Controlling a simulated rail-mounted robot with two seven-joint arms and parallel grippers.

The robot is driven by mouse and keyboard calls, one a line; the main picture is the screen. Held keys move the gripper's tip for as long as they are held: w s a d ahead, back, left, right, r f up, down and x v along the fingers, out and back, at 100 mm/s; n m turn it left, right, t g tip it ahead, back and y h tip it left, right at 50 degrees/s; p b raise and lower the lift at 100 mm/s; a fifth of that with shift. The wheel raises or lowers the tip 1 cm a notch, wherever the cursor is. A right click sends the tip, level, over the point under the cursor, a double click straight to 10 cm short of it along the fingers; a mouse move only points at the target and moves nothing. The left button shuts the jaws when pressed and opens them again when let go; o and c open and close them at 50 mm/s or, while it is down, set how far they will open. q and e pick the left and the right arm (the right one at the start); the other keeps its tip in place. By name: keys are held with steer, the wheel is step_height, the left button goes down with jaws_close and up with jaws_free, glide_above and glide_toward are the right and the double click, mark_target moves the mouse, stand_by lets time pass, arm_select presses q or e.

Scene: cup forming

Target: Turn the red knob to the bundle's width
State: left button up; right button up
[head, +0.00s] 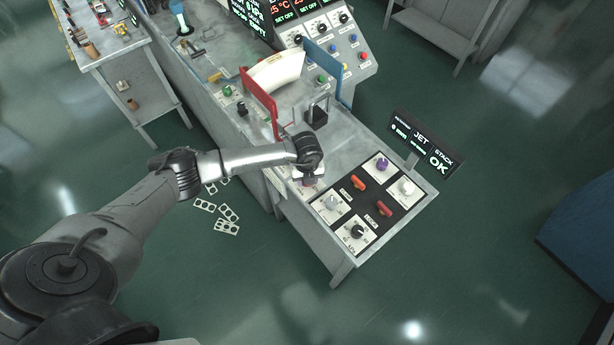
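My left arm reaches in from the left, and its gripper (307,177) points down over the upper left corner of the knob panel (374,200). A small dark red patch shows under the fingers on a white dial plate there; it may be the red knob, which is mostly hidden. Whether the fingers are open or shut on it cannot be seen. The white bundle (275,74) lies on the machine between a red guide plate (259,101) and a blue guide plate (325,70). My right gripper is not in view.
The panel also carries a purple knob (382,163), a white knob (405,187), a grey knob (331,202), a black knob (357,231) and two orange-red levers (358,183). A display (425,142) reading "JET STACK OK" stands behind. Offcuts (227,227) lie on the floor.

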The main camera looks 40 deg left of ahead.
arm_select(q)
steer(key=shift+r, duration=0.1)
stand_by(0.3)
steer(key=o, duration=0.9)
step_height(320, 180, up, 14)
steer(key=shift+f+b, duration=0.15)
steer(key=shift+b, duration=0.5)
stand_by(0.4)
